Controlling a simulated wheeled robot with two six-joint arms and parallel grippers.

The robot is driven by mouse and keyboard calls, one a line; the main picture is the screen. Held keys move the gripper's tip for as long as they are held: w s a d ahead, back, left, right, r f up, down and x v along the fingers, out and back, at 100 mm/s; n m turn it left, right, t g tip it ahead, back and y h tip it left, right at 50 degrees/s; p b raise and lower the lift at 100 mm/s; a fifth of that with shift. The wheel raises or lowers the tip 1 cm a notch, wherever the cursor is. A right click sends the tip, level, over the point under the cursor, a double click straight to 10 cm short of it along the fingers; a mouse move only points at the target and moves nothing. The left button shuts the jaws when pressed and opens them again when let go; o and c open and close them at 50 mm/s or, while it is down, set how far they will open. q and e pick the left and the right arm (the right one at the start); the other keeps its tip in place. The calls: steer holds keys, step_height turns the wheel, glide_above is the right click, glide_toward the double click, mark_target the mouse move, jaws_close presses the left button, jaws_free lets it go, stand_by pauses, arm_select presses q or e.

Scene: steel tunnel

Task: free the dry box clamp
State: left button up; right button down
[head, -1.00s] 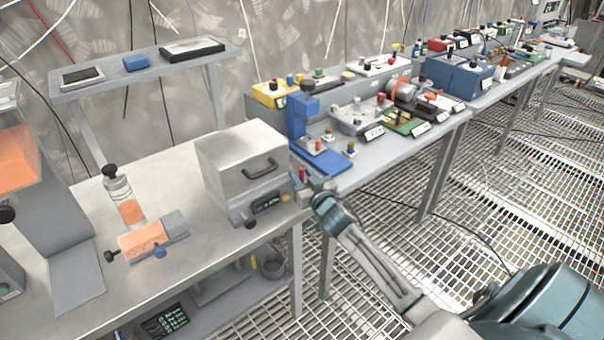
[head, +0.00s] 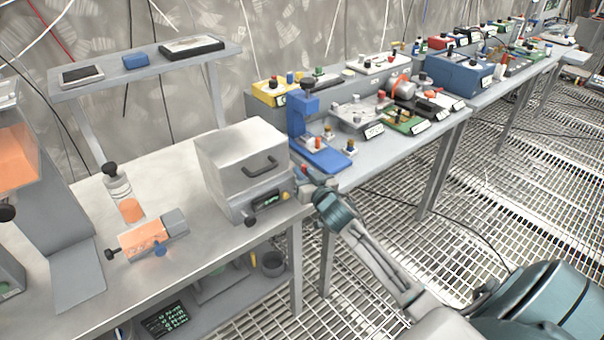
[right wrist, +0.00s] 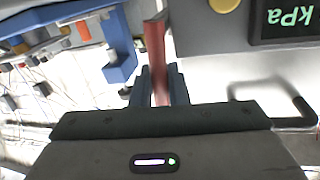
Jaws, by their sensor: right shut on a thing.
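The dry box (head: 240,150) is a grey metal box with a dark handle (head: 260,166) on its front and a small green-lit display (head: 268,200) below. It stands on the steel bench. Its clamp has a red lever (head: 303,168) at the right side of the box. My right gripper (head: 308,184) is at that side. In the right wrist view, my right gripper (right wrist: 160,88) is shut on the red lever (right wrist: 154,48), which runs between its fingers. The lever's far end and the clamp's catch are hard to make out. My left gripper is not in view.
A bottle with orange contents (head: 122,196) and an orange and grey block with knobs (head: 152,236) stand left of the box. A blue stand (head: 318,150) is close behind my right gripper on the neighbouring table.

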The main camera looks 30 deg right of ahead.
steer(key=d+f+m+g+y+p, duration=0.1)
steer(key=d+f+m+y+p, duration=0.1)
steer(key=m, duration=1)
step_height(320, 180, down, 2)
steer(key=shift+w+d+f+m+g+y+p, duration=0.15)
steer(key=shift+d+m+g+y+p, duration=0.35)
steer(key=shift+d, duration=0.7)
steer(key=c, duration=1.5)
jaws_free()
